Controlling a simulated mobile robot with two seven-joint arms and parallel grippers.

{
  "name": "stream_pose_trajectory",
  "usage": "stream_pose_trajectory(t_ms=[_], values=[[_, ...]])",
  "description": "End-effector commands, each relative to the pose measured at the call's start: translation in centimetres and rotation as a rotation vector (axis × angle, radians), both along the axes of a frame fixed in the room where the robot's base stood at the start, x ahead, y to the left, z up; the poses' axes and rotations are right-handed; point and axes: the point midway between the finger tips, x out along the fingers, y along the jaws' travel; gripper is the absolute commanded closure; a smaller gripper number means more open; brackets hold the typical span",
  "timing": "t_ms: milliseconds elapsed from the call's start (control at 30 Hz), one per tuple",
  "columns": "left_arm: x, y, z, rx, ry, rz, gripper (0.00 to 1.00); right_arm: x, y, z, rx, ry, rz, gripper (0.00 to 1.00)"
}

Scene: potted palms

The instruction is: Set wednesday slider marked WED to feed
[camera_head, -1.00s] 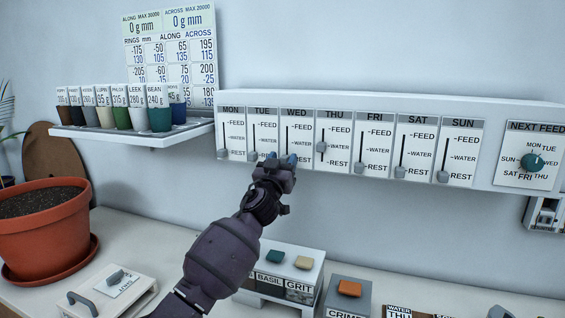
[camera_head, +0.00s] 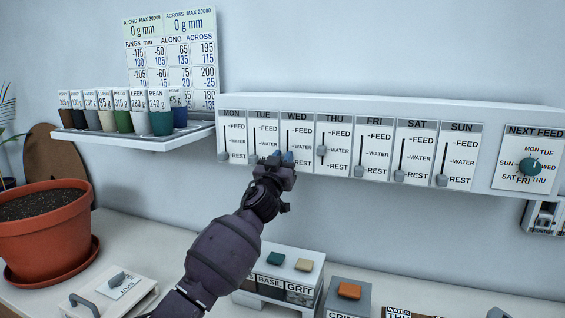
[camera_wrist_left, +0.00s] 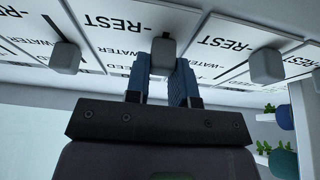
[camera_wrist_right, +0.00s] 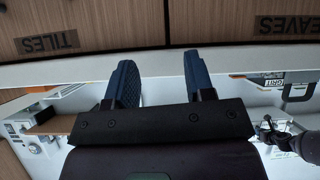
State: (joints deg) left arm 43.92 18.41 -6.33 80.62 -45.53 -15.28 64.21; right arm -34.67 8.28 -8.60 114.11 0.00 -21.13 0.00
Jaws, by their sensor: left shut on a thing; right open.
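The WED slider panel (camera_head: 299,135) is on the white wall unit, with FEED at the top, WATER in the middle and REST at the bottom. My left gripper (camera_head: 282,156) is in front of its lower part. It hides the WED knob in the head view. In the left wrist view, the blue fingers of my left gripper (camera_wrist_left: 161,75) are shut on the grey WED knob (camera_wrist_left: 163,52), near the REST mark. My right gripper (camera_wrist_right: 160,65) is open and empty in the right wrist view, and out of the head view.
The TUE knob (camera_wrist_left: 267,65) and the THU knob (camera_head: 321,150) flank the held one closely. The NEXT FEED dial (camera_head: 530,165) is at the right. A shelf of cups (camera_head: 160,123) and a terracotta pot (camera_head: 40,235) are at the left. Boxes stand on the counter below.

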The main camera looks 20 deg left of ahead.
Motion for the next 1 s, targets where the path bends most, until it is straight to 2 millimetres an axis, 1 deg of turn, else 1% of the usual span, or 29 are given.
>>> stream_pose_trajectory(t_ms=[33, 300, 400, 500, 600, 933, 967, 1000], values=[[-0.1, 0.0, 2.0, -0.003, -0.008, 0.0, 1.0, 0.3, 0.0, 1.4, 0.0, -0.012, 0.0, 0.51], [-0.1, 0.0, 6.1, -0.002, -0.007, 0.0, 1.0, 1.3, 0.1, 5.1, 0.001, -0.042, 0.002, 0.51], [-0.1, 0.0, 7.2, -0.002, -0.006, -0.001, 1.0, 1.5, 0.1, 6.0, 0.001, -0.048, 0.002, 0.51], [0.0, 0.0, 7.9, -0.001, -0.005, 0.0, 1.0, 1.5, 0.2, 6.5, 0.002, -0.049, 0.002, 0.51], [0.0, 0.0, 8.1, -0.001, -0.004, 0.0, 1.0, 1.5, 0.2, 6.7, 0.002, -0.049, 0.001, 0.51], [0.0, 0.0, 8.2, 0.0, -0.007, 0.0, 1.0, 0.8, 0.1, 6.1, 0.002, -0.033, -0.003, 0.51], [0.0, 0.1, 8.3, -0.001, -0.007, 0.0, 0.73, 0.8, 0.1, 6.0, 0.002, -0.031, -0.003, 0.51], [0.0, 0.0, 8.3, -0.001, -0.007, 0.0, 0.67, 0.6, 0.0, 6.0, 0.003, -0.028, -0.004, 0.51]])
